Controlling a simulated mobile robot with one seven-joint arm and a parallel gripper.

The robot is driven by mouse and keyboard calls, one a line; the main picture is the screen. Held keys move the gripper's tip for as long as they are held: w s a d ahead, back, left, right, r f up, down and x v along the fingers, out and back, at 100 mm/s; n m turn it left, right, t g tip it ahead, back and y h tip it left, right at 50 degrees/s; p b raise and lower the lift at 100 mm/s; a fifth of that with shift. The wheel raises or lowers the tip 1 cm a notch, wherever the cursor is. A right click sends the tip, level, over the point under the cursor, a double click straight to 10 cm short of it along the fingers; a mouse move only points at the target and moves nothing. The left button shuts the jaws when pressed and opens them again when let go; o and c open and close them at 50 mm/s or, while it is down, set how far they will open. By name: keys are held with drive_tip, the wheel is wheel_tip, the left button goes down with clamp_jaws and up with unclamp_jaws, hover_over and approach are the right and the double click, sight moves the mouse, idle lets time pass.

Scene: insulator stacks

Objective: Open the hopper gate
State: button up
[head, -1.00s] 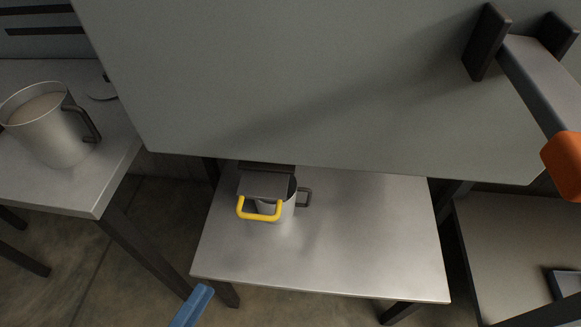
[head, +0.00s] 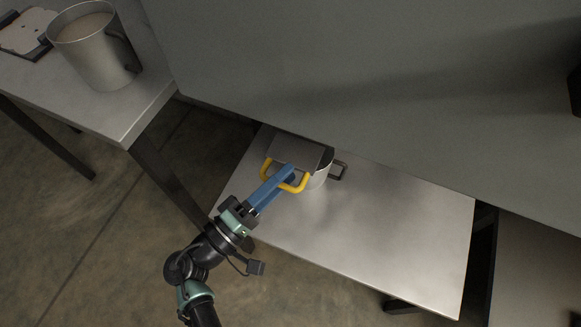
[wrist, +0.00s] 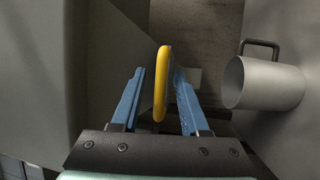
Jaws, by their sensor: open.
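The hopper gate (head: 297,151) is a grey plate with a yellow handle (head: 299,187), under the large grey hopper body (head: 360,90). A metal mug (head: 319,177) with a dark handle stands on the low table below the gate, partly hidden by it. My gripper (head: 288,174) is open at the yellow handle. In the wrist view the yellow handle (wrist: 161,84) stands between the two blue fingers of my gripper (wrist: 158,75), with a visible gap to the left finger and closer to the right one. The mug (wrist: 268,83) shows at the right there.
The low metal table (head: 400,215) is bare to the right of the mug. A higher table (head: 110,115) at the left bears a filled metal mug (head: 97,50) and a clipboard-like item (head: 25,32). The hopper body overhangs the low table's back edge.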

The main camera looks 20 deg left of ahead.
drive_tip(key=shift+x, duration=1.2)
drive_tip(key=c, duration=0.7)
drive_tip(key=shift+r, duration=0.1)
clamp_jaws()
